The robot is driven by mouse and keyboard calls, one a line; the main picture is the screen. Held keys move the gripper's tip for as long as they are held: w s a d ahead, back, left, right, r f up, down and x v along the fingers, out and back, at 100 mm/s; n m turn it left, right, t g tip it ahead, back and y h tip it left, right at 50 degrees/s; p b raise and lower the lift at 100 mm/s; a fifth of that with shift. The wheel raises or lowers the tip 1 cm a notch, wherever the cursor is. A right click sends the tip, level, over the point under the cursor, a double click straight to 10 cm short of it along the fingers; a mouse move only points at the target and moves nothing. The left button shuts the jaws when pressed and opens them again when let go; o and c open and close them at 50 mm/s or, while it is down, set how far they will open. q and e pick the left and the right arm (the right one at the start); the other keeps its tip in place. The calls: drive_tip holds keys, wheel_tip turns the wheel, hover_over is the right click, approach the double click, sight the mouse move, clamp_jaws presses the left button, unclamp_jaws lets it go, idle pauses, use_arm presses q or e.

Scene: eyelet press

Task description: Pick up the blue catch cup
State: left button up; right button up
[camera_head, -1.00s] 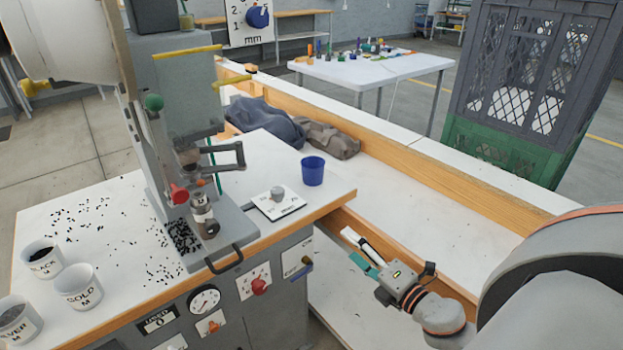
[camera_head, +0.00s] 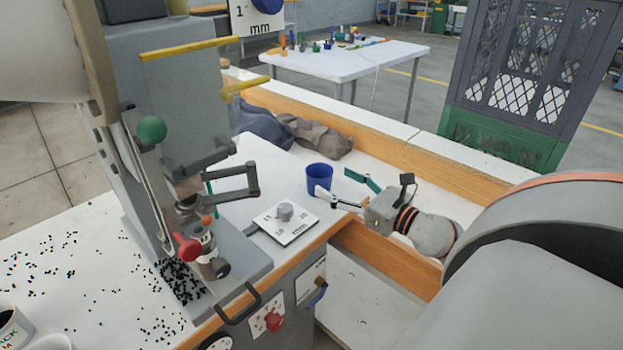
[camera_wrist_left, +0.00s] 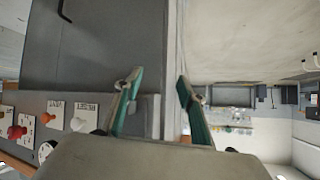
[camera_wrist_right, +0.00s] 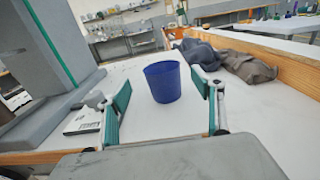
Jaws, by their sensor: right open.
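The blue catch cup (camera_head: 319,181) stands upright on the white bench top, near its right edge. My right gripper (camera_head: 338,187) is open just to the right of the cup, its fingers pointing toward it. In the right wrist view the cup (camera_wrist_right: 162,82) shows ahead between the two open green-padded fingers (camera_wrist_right: 166,106), with a gap on both sides. My left gripper does not show in the head view. In the left wrist view its two fingers (camera_wrist_left: 158,98) stand apart with nothing held between them, facing a grey cabinet side.
A white plate with a grey knob (camera_head: 286,216) lies left of the cup. The eyelet press (camera_head: 190,120) stands farther left, with black eyelets (camera_head: 180,280) scattered around it. Crumpled cloths (camera_head: 318,138) lie behind the cup, before a wooden rail (camera_head: 400,160).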

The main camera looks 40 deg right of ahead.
sight(310, 168)
drive_tip(key=shift+w+r, duration=0.2)
drive_tip(key=shift+w, duration=0.4)
drive_tip(key=w, duration=0.5)
drive_tip(key=shift+w+a+f+p, duration=0.15)
drive_tip(key=shift+w+f+p, duration=0.15)
drive_tip(key=shift+p, duration=0.1)
drive_tip(key=c, duration=1.1)
